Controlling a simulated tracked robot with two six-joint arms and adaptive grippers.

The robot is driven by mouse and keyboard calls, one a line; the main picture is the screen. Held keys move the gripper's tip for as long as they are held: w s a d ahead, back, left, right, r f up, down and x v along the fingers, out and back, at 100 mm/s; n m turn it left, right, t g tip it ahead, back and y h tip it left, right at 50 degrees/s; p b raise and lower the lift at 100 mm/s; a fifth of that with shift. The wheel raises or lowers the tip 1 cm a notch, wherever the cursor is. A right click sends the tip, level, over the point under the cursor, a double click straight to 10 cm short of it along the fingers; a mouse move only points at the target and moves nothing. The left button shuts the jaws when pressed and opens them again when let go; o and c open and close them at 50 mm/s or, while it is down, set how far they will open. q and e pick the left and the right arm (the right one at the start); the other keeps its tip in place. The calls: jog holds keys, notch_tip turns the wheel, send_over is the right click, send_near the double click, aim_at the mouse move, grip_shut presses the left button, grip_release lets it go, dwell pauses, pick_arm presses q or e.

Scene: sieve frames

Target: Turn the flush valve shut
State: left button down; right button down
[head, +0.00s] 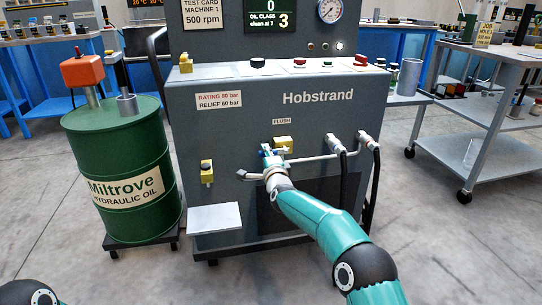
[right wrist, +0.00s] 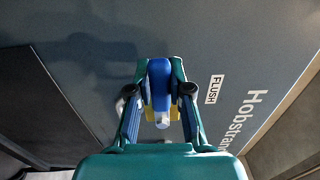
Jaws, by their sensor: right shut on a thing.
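The flush valve has a blue handle (head: 265,151) on the front of the grey Hobstrand machine, below the FLUSH label (head: 281,121). In the right wrist view the blue handle (right wrist: 159,82) stands between my two fingers, with yellow parts (right wrist: 149,113) showing behind it. My right gripper (head: 268,161) is at the valve; it also shows in the right wrist view (right wrist: 158,92), shut on the blue handle. The gripper partly hides the valve body, so I cannot tell how far it is turned. My left gripper is out of view.
A silver pipe (head: 315,158) runs right of the valve to two black hoses (head: 342,175). A yellow block (head: 283,143) sits just beside the handle. A green oil drum (head: 124,165) stands left, a grey cart (head: 480,150) right. The floor in front is clear.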

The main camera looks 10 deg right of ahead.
jog(key=shift+d+f, duration=0.15)
jog(key=shift+f, duration=0.05)
jog(key=c, duration=1)
grip_release()
jog(key=shift+r, duration=0.1)
jog(key=shift+c, duration=0.2)
jog(key=shift+s, duration=0.15)
jog(key=s+d, duration=0.1)
jog(key=s, duration=1)
jog(key=shift+s, duration=0.3)
jog(key=shift+d, duration=0.1)
